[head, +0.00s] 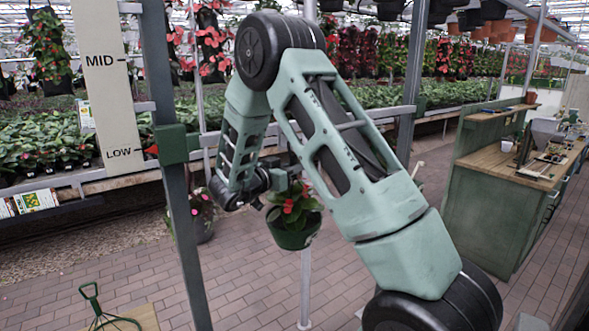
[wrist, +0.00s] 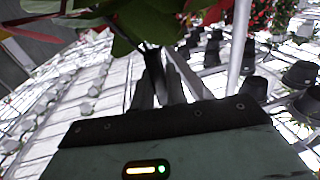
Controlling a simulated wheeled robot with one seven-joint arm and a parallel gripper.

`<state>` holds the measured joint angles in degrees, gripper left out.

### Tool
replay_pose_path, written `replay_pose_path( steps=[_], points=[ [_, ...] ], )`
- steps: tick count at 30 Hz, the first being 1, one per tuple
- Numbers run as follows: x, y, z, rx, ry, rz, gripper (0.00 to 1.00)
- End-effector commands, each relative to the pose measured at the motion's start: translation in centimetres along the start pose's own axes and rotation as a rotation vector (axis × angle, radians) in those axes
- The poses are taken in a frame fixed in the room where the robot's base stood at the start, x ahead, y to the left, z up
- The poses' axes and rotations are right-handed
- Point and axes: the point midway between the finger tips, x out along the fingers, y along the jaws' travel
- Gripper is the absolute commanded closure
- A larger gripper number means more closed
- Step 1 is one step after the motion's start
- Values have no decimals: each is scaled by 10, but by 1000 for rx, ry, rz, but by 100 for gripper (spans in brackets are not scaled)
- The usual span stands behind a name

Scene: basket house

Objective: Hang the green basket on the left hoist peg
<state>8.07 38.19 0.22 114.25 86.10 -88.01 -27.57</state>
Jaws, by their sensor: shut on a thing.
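The green basket (head: 292,238), planted with leaves and red flowers, hangs upright in the air in the middle of the head view. My gripper (head: 279,187) is just above it, shut on its upper hanging part, which leaves partly hide. In the wrist view my gripper (wrist: 162,84) has its fingers close together around a dark, narrow piece, with the plant's leaves (wrist: 140,25) just beyond. A green block (head: 174,144) sits on the grey left post, with a red pointer near LOW on the height board (head: 112,80). I cannot clearly make out a left hoist peg.
A dark pot with pink flowers (head: 203,222) is behind the left post. A green wire tool with a handle (head: 93,300) stands on a wooden top at lower left. A green workbench (head: 495,200) stands right. Brick floor (head: 250,290) lies open between.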

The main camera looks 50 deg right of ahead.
Motion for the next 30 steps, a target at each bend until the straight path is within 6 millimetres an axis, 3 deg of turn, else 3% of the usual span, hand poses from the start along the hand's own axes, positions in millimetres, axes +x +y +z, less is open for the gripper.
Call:
replay_pose_path(
  steps=[6, 30],
  points=[
    [2, -8, -3, 5, 4, 0, 100],
    [2, -10, -1, 5, 5, 1, 100]
  ],
)
